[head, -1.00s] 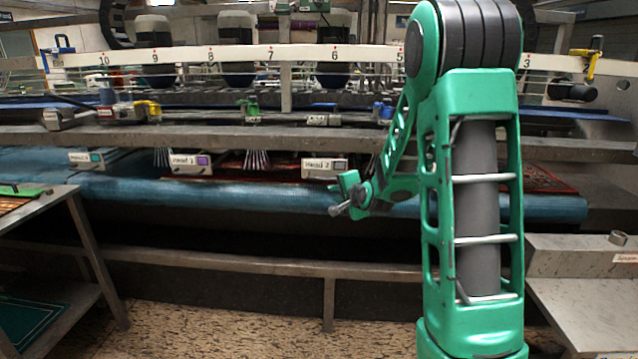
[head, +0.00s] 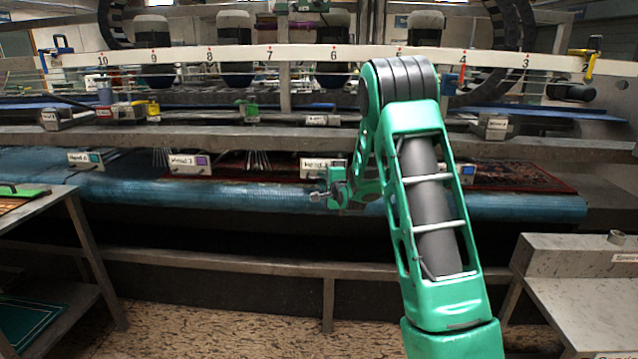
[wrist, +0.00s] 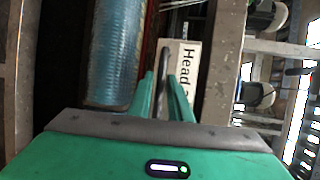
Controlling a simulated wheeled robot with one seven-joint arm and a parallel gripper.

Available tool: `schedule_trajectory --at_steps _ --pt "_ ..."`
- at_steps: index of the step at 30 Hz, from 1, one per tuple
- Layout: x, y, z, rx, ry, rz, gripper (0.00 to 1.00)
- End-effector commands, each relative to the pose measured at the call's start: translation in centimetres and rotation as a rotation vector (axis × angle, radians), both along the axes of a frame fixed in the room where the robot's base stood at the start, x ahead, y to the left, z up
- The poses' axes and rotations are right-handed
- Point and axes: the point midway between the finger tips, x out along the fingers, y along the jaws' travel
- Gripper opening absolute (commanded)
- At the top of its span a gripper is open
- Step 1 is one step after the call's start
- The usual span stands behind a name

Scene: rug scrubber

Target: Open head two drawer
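The head 2 drawer (head: 313,167) is a small pale box with a "Head 2" label, above the blue roller in the head view. My arm partly covers its right side. In the wrist view its white label (wrist: 188,62) reads "Head", with the number hidden or unclear. A dark bar-like handle (wrist: 164,65) stands out beside the label. My gripper (wrist: 160,76) has its two green fingers apart, with the handle in line with the gap between them. I cannot tell whether they touch it. In the head view, my gripper (head: 318,196) is just below the drawer front.
Similar labelled boxes, head 3 (head: 188,163) and another (head: 86,159), sit to the left. The long blue roller (head: 220,195) runs just below the drawers. Grey rails lie above. A table (head: 75,215) stands at left and a grey bench (head: 570,250) at right.

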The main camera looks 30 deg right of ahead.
Motion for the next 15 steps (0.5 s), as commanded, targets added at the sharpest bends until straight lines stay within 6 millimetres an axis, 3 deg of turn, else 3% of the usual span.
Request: schedule_trajectory --at_steps 6,14,15 --pt "1.26 -0.24 -0.25 0.0 0.0 0.0 0.18" --pt "1.34 -0.25 -0.26 0.0 0.0 0.0 0.18" --pt "1.34 -0.24 -0.26 0.0 0.0 0.0 0.11"
